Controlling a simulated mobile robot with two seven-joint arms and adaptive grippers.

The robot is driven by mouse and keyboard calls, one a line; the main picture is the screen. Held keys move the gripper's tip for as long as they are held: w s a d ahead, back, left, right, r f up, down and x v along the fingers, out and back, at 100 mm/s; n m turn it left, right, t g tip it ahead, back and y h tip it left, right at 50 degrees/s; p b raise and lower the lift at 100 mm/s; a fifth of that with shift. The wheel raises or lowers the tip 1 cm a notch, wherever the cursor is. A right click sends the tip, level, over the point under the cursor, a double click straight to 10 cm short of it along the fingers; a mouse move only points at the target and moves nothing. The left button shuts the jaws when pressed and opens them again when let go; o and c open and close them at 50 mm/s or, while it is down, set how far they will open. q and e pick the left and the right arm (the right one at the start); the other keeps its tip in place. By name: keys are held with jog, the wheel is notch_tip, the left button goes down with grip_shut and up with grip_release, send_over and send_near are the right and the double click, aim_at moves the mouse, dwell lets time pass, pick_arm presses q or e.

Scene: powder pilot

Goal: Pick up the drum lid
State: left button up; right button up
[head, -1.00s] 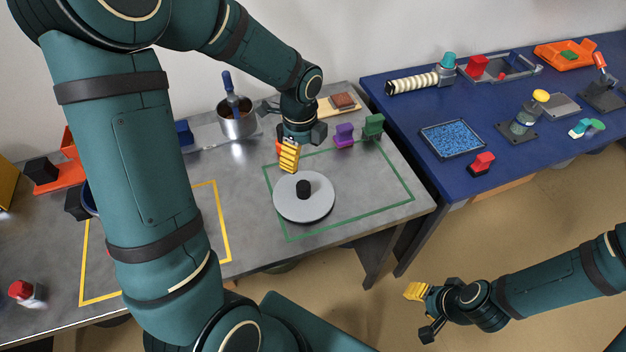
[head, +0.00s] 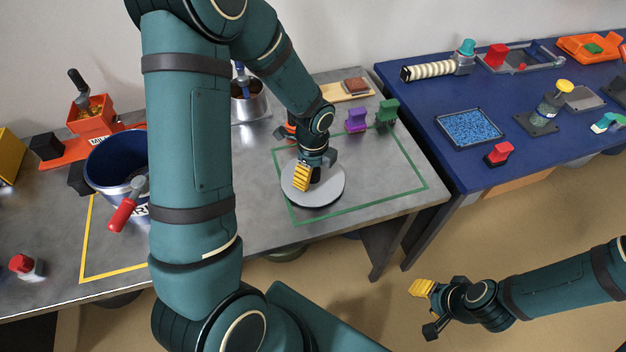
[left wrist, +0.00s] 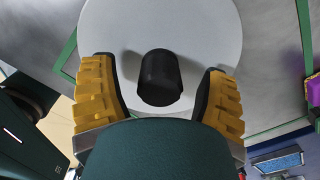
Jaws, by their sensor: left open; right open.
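The drum lid (head: 326,192) is a pale grey disc with a dark rim and a black knob. It lies on the grey table inside the green outlined area. My left gripper (head: 311,178) is open over the lid and hides most of the knob in the head view. In the left wrist view the lid (left wrist: 205,25) fills the top middle. Its black knob (left wrist: 160,78) stands between the two yellow fingers of my left gripper (left wrist: 160,98), with gaps on both sides. My right gripper (head: 425,310) is open and empty over the floor at the lower right.
A blue drum (head: 110,172) with a red-handled tool (head: 123,212) stands at the left. A purple block (head: 356,121) and a green block (head: 386,113) sit behind the lid. A metal pot (head: 250,104) is partly behind my left arm. The blue table (head: 450,170) is at the right.

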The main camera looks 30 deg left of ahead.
pick_arm(q)
jog(key=shift+f, duration=0.4)
grip_shut()
jog(key=shift+r, duration=0.1)
notch_tip(320, 180, up, 10)
jog(key=p, duration=0.2)
jog(key=shift+p, duration=0.35)
